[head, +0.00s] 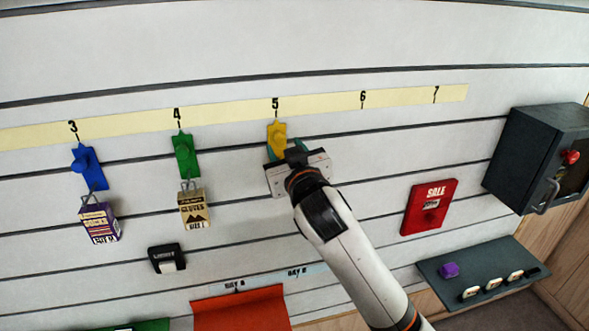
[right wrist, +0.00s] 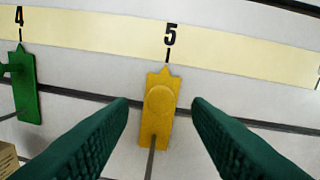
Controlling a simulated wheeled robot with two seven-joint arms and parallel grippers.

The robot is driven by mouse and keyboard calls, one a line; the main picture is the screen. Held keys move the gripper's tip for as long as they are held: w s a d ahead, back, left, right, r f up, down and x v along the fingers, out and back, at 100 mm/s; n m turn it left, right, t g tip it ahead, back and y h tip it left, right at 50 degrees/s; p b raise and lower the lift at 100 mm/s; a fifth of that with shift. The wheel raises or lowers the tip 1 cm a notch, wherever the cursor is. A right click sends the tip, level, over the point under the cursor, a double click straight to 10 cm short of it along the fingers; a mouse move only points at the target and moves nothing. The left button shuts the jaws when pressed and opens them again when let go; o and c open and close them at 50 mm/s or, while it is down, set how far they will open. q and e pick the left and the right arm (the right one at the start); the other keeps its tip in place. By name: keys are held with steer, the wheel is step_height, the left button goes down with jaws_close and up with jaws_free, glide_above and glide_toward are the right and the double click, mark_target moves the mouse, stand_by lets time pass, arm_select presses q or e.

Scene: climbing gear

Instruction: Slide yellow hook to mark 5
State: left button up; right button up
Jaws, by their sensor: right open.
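The yellow hook (head: 277,137) hangs on the slatted wall below mark 5 (head: 275,104) of the pale yellow number strip. In the right wrist view the pointed top of the yellow hook (right wrist: 158,105) lies just under the 5 (right wrist: 170,38), lined up with its tick or very slightly left of it. My right gripper (head: 283,150) is at the hook. Its two green fingers stand apart on either side of the hook (right wrist: 160,112), with a gap to each side, and hold nothing. My left gripper is not in view.
A green hook (head: 185,155) with a tan box (head: 194,209) hangs at mark 4. A blue hook (head: 88,167) with a purple box (head: 100,222) hangs at mark 3. A red sale sign (head: 429,207) and a dark box (head: 535,155) are to the right. The wall under 6 is clear.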

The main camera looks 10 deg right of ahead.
steer(key=s+d+b, duration=0.1)
steer(key=s, duration=0.6)
steer(key=shift+s, duration=0.15)
